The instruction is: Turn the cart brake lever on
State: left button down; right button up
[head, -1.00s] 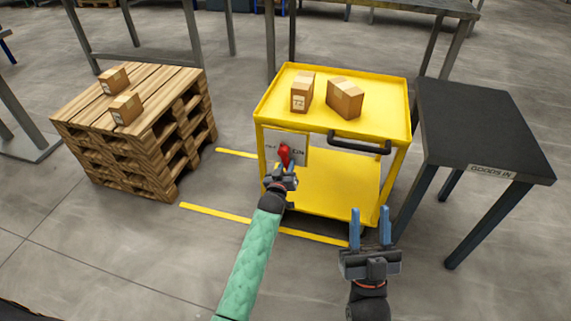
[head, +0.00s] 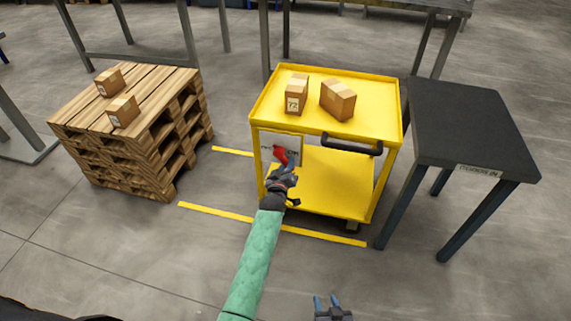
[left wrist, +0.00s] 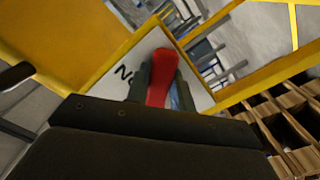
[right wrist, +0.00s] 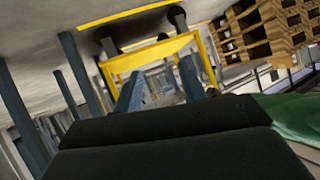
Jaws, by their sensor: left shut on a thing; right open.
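The red brake lever (head: 280,154) is on a pale plate (head: 294,146) at the front left of the yellow cart (head: 335,183). My left gripper (head: 289,170) is shut on the lever. In the left wrist view the red lever (left wrist: 161,65) sits between the two fingers, and an "N" shows on the plate (left wrist: 130,65) beside it. In the head view the lever leans to the upper left, and the gripper hides part of the plate's lettering. My right gripper (head: 328,303) is open and empty, low in front of the cart.
Two cartons (head: 296,94) (head: 338,100) stand on the cart's top tray, above a black handle (head: 352,145). A dark table (head: 470,125) stands close on the right. A pallet stack (head: 135,130) with two small boxes is on the left. Yellow floor lines (head: 215,212) run by the cart.

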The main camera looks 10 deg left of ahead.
pick_arm(q)
jog(key=shift+d+r+n+p, duration=0.2)
jog(key=shift+r+n+p, duration=0.1)
jog(key=shift+n+p, duration=0.35)
pick_arm(e)
jog(key=s+d+f+g, duration=0.1)
jog(key=s+f+g, duration=0.3)
jog(key=s+f, duration=0.4)
jog(key=shift+f, duration=0.3)
pick_arm(q)
jog(key=shift+n, duration=0.25)
pick_arm(e)
jog(key=shift+r, duration=0.15)
pick_arm(q)
jog(key=c, duration=1.2)
grip_release()
jog(key=s, duration=0.7)
jog(key=shift+s, duration=0.4)
pick_arm(e)
jog(key=shift+w+r+h, duration=0.1)
jog(key=shift+r+h, duration=0.2)
